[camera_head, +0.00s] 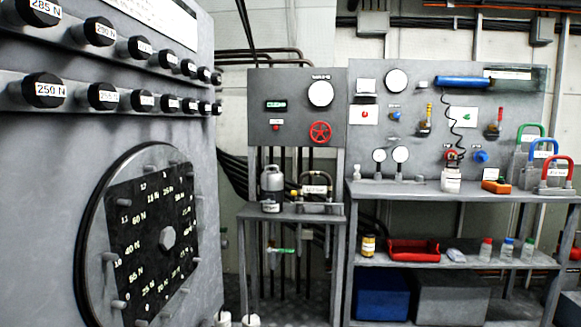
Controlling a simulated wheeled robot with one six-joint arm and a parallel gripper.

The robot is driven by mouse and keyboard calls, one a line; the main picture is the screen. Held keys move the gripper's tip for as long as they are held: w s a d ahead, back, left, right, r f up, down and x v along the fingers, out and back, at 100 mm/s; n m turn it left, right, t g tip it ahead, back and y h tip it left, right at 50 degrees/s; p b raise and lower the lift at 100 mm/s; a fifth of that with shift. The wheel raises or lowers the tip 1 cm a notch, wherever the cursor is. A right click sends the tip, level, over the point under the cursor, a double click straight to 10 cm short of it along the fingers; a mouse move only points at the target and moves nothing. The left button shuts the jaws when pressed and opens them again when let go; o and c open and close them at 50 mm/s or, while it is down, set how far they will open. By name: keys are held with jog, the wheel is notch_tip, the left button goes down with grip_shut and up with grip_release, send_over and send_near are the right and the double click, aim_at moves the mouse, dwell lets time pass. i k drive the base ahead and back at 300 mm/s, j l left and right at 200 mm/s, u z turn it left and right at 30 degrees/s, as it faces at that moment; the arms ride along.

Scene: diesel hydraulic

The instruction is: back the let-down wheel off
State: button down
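A red spoked handwheel (320,132) sits on the grey upright panel (284,128) of the narrow stand near the middle of the view. It is the only handwheel I can make out; any label marking it as the let-down wheel is too small to read. A white round gauge (321,93) is above it, and a small green-lit display (276,105) is to its upper left. My gripper is not in view, and nothing is seen touching the wheel.
A large grey cabinet (210,220) with labelled black knobs and a round dial plate (97,240) fills the left. A bench (455,190) with gauges, bottles and coloured-handled blocks stands right. The narrow stand's shelf (290,212) holds a grey canister (272,181).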

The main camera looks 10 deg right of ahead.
aim_at(321, 132)
jog(key=i+l, duration=0.9)
jog(key=i, duration=0.2)
